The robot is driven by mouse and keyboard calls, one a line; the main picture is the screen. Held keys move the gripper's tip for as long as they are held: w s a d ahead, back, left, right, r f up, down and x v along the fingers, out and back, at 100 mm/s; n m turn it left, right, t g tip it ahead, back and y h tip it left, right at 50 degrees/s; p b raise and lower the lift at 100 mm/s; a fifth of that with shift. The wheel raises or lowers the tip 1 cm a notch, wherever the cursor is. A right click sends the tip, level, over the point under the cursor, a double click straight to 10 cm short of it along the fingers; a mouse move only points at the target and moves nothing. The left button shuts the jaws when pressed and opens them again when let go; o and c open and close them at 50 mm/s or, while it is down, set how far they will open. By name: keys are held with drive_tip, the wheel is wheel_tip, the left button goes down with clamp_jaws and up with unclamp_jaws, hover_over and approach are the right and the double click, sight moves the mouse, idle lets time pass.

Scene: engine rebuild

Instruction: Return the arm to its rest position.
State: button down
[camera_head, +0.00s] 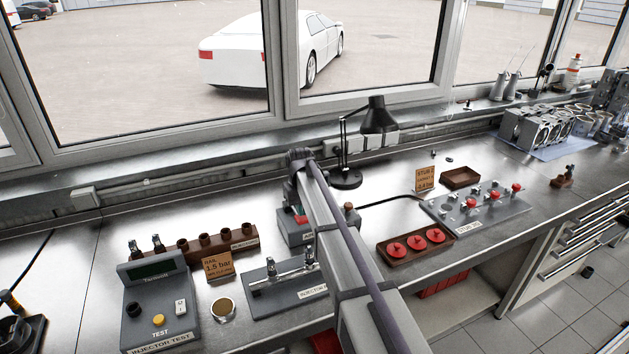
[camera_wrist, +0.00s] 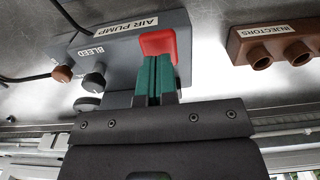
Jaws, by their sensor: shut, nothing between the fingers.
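My gripper (camera_wrist: 154,64) shows in the wrist view with its two teal fingers shut together and nothing between them. The fingertips are at the red switch (camera_wrist: 160,42) on the grey air pump box (camera_wrist: 115,52). I cannot tell whether they touch it. In the head view my arm stretches out over the bench to the air pump box (camera_head: 288,236), which it partly hides. My fingers are not clearly visible there.
A brown injector rack (camera_head: 205,244), an injector test box (camera_head: 157,306) and an injector plate (camera_head: 283,283) stand left of my arm. A black lamp (camera_head: 378,118) rises behind it. A tray of red parts (camera_head: 416,243) and a stud plate (camera_head: 476,208) lie to the right.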

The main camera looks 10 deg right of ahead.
drive_tip(key=shift+r, duration=0.55)
drive_tip(key=shift+f, duration=0.1)
drive_tip(key=s+f+m+b, duration=0.1)
drive_tip(key=s+f+b, duration=0.1)
drive_tip(key=s, duration=3)
drive_tip(key=shift+s+f+m+b, duration=0.4)
drive_tip(key=shift+f, duration=0.1)
